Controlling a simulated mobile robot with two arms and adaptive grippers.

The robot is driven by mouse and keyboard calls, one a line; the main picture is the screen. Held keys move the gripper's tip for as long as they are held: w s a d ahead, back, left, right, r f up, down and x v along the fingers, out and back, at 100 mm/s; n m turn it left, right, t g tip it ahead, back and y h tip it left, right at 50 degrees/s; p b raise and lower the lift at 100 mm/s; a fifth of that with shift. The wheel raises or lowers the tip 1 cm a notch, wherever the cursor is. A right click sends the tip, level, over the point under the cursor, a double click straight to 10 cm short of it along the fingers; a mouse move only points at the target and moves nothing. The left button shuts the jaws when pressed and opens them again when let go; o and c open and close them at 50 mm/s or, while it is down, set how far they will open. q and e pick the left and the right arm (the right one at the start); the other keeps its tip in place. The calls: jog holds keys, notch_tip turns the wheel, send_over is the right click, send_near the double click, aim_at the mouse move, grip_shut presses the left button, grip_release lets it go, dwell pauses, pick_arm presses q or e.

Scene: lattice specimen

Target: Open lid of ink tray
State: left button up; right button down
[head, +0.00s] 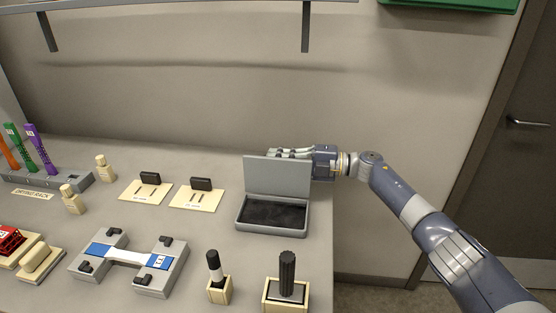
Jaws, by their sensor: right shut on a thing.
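The ink tray (272,231) is a shallow grey box with a dark ink pad inside, near the right edge of the table. Its lid (277,175) stands raised, about upright, at the back of the tray. My right gripper (287,153) is behind the lid at its top edge, with the arm coming in from the right. It is shut on the lid; the lid hides part of the fingers. My left gripper is not in view.
Two cream plates with black blocks (200,192) lie left of the tray. A black roller (287,275) and a brush-like tool (215,270) stand in holders in front. A grey clamp fixture (130,260) sits at front left. A drying rack (60,180) is far left.

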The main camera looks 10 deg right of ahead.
jog(key=shift+w+d+f, duration=0.1)
jog(key=shift+w+d, duration=0.05)
jog(key=c, duration=1.6)
grip_release()
jog(key=v, duration=1.2)
jog(key=shift+d, duration=0.1)
